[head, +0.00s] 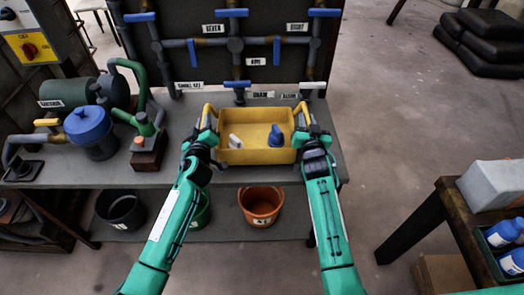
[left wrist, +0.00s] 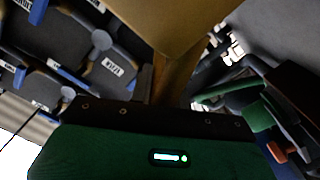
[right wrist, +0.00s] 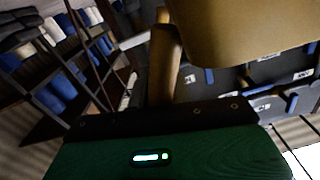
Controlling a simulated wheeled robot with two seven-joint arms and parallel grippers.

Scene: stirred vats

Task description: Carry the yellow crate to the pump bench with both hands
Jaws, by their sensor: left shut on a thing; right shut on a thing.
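The yellow crate (head: 256,155) is at the middle of the head view, at the pump bench (head: 180,174). A white bottle and a blue bottle (head: 275,136) are inside it. My left gripper (head: 207,125) is shut on the crate's left handle. My right gripper (head: 306,125) is shut on its right handle. Each wrist view shows a handle between the jaws, with the crate wall above: left (left wrist: 195,25), right (right wrist: 240,30). The crate looks level. I cannot tell whether its bottom touches the bench top or hangs just above it.
A blue-lidded pump (head: 91,132) and a green valve on a red block (head: 149,150) stand left of the crate. A pipe panel (head: 262,50) rises behind. Buckets, one orange (head: 261,205), stand below. A side table (head: 460,215) with bottles is at right.

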